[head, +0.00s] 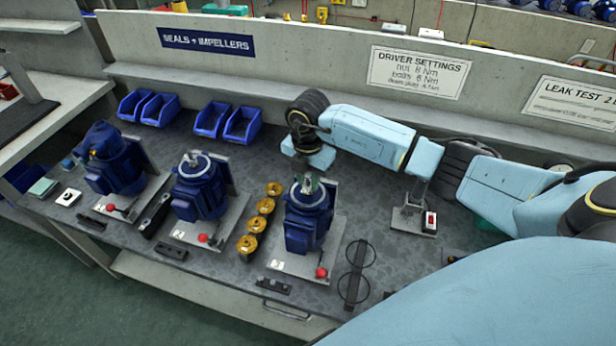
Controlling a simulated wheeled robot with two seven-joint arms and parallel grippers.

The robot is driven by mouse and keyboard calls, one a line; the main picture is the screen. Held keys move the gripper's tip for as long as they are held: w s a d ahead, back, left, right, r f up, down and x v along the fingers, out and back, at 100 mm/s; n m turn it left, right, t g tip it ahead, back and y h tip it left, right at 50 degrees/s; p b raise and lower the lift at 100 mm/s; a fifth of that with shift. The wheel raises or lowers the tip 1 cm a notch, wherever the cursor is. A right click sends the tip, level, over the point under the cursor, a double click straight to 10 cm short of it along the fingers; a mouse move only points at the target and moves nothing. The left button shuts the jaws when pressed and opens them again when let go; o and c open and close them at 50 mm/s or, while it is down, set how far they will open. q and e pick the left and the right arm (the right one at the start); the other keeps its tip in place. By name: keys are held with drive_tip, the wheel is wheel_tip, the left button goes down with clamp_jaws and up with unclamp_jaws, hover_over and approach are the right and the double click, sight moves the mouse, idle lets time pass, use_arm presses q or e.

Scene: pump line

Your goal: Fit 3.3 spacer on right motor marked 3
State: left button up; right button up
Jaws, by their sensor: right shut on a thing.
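The right motor (308,232) is a blue upright body on a grey base plate with a red-knobbed clamp in front. A small white label (277,264) is on its plate, and its mark is too small to read surely. My right gripper (308,181) points down at the top of this motor, with its fingers at the shaft end. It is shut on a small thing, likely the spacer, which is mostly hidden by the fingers. I cannot tell whether the spacer is around the shaft or just above it. My left gripper is not in view.
Two similar blue motors, the middle (199,190) and the left (112,165), stand to the left. Several brass-coloured round parts (257,222) line up beside the right motor. Blue bins (212,119) stand behind. A black double-ring stand (356,270) and a small stand with a red button (430,220) are right.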

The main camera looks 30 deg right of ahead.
drive_tip(key=shift+f, duration=0.1)
drive_tip(key=o, duration=2.1)
wheel_tip(320, 180, up, 9)
drive_tip(key=p, duration=0.7)
